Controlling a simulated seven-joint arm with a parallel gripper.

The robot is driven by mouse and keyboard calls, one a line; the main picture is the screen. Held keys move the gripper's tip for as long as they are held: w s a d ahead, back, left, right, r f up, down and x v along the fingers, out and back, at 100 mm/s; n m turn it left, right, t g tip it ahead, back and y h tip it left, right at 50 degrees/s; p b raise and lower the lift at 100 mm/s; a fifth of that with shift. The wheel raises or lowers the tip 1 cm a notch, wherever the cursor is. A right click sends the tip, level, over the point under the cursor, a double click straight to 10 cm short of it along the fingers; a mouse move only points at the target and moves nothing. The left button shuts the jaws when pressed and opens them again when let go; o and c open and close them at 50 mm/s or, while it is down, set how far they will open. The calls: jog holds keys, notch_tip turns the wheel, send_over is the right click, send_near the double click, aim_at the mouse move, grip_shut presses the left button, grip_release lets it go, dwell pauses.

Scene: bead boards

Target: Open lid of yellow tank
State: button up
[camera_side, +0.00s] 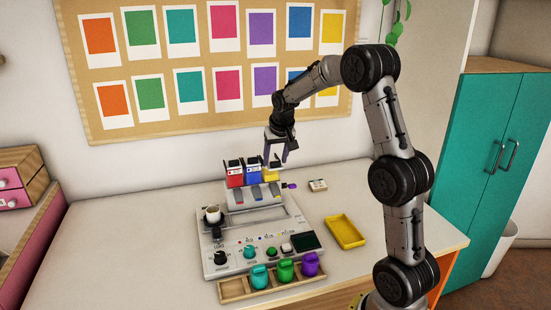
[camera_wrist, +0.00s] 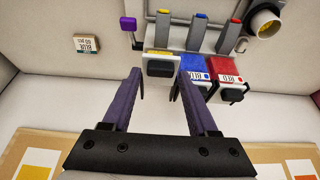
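The yellow tank (camera_side: 270,174) stands at the right end of a row of three tanks at the back of the grey machine. My gripper (camera_side: 277,159) points down just above it. In the wrist view the yellow tank (camera_wrist: 158,54) shows between and beyond the purple fingers of my gripper (camera_wrist: 160,73). The fingers are spread apart with nothing between them. A black lid (camera_wrist: 160,69) sits on the yellow tank and looks closed. I cannot tell whether a finger touches it.
The blue tank (camera_wrist: 196,70) and red tank (camera_wrist: 228,78) stand close beside the yellow one. A purple-ended lever (camera_side: 291,185) and small label block (camera_side: 317,185) are to the right. A yellow tray (camera_side: 345,246) and grey machine (camera_side: 213,262) are in front.

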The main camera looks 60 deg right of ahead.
jog(key=shift+o, duration=0.6)
jog(key=shift+f, duration=0.1)
jog(key=v, duration=1.4)
jog(key=g+y, duration=0.3)
send_over(275, 162)
notch_tip(275, 162, down, 13)
jog(key=shift+d, duration=0.15)
